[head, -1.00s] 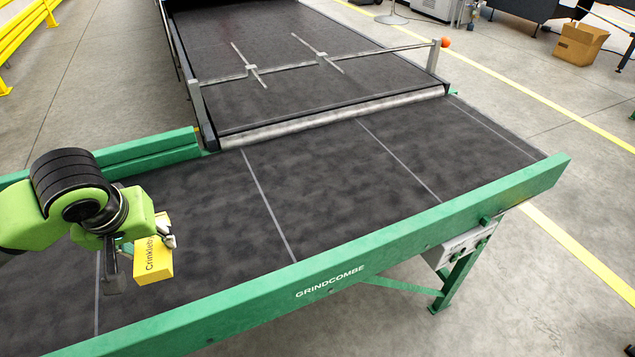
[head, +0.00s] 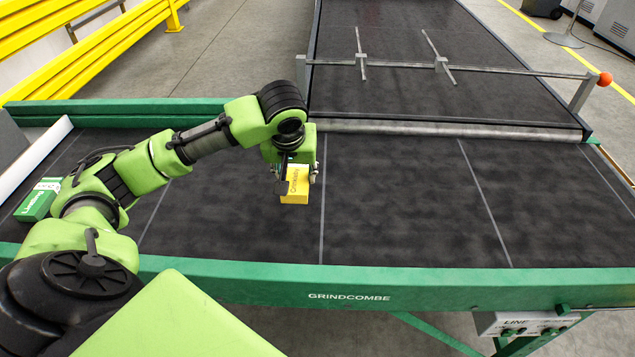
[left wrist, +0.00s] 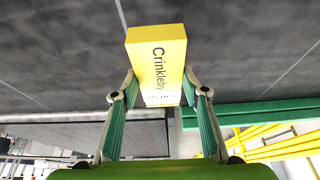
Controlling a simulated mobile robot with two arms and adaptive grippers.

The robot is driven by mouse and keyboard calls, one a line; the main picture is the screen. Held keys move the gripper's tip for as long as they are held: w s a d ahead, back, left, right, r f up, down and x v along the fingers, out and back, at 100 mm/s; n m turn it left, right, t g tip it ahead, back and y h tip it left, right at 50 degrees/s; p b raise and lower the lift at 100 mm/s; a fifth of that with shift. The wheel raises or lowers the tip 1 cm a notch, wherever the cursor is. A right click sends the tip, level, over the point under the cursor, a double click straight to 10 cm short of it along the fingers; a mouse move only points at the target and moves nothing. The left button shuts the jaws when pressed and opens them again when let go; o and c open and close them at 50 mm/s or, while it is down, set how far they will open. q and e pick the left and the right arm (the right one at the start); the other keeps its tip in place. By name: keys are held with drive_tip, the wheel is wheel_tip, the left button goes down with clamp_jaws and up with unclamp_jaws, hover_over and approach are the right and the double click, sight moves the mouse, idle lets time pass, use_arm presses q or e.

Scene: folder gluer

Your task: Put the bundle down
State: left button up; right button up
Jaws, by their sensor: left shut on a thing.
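The bundle is a yellow block lettered "Crinkleby" (head: 295,185). It hangs below my left gripper (head: 296,172) in the head view, over the dark belt of the green-framed conveyor (head: 400,210), close to a pale cross line. In the left wrist view the bundle (left wrist: 158,62) sits between the two fingers of the left gripper (left wrist: 155,98), which are shut on its sides. Whether its underside touches the belt I cannot tell. My right gripper is not in view.
A green and white pack (head: 38,200) lies at the belt's left end, partly behind my arm. A cross bar with an orange knob (head: 605,79) spans the far conveyor. Yellow railings (head: 90,50) stand at the back left. The belt right of the bundle is clear.

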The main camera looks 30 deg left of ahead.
use_arm(q)
drive_tip(key=w+f+p, duration=0.1)
drive_tip(key=w+f, duration=0.5)
drive_tip(key=w, duration=0.1)
drive_tip(key=shift+f, duration=0.35)
wheel_tip(320, 180, down, 2)
drive_tip(key=shift+f+p, duration=0.1)
drive_tip(key=shift+p, duration=0.45)
drive_tip(key=shift+f, duration=0.45)
drive_tip(key=shift+f, duration=0.1)
drive_tip(key=o, duration=1.2)
drive_tip(key=shift+f, duration=0.1)
